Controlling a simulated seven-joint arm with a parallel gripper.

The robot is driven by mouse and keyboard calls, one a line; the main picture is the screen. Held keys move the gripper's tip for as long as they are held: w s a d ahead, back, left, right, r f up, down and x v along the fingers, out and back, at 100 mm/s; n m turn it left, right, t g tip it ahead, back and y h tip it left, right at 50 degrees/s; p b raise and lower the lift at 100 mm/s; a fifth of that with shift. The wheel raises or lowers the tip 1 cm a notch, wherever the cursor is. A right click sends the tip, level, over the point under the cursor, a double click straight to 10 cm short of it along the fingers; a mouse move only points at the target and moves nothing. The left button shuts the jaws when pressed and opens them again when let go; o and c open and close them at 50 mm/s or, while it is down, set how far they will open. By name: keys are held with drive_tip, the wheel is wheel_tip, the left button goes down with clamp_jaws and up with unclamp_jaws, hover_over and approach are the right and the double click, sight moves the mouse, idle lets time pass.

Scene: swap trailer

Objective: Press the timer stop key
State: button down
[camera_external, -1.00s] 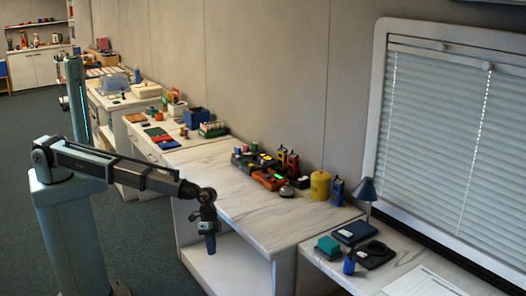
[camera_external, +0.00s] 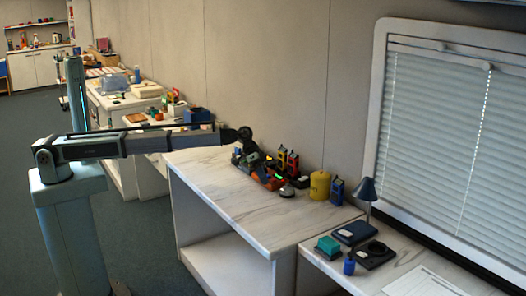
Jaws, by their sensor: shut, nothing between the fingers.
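An orange device with a bright green display (camera_external: 277,179) lies on the marble-topped table among other small devices. It may be the timer, but its keys are too small to make out. My gripper (camera_external: 261,171) is over this cluster, pointing down, close to the orange device. It is shut and empty. The hand hides part of the devices behind it, and I cannot tell whether the fingertips touch anything.
Yellow and red handheld devices (camera_external: 288,161) stand behind the cluster. A silver bell (camera_external: 287,190), a yellow canister (camera_external: 320,185) and a blue handset (camera_external: 337,191) are to the right. The front of the marble tabletop (camera_external: 240,210) is clear.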

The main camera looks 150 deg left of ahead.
wheel_tip(320, 180, up, 6)
drive_tip(key=n+t+y, duration=0.1)
hover_over(274, 180)
drive_tip(key=s, duration=0.2)
drive_tip(key=shift+w+a, duration=0.1)
drive_tip(key=shift+a, duration=0.1)
drive_tip(key=shift+f, duration=0.15)
drive_tip(key=shift+f, duration=4.3)
drive_tip(key=shift+f, duration=0.15)
drive_tip(key=shift+f, duration=0.25)
drive_tip(key=shift+f, duration=0.5)
drive_tip(key=shift+r, duration=0.95)
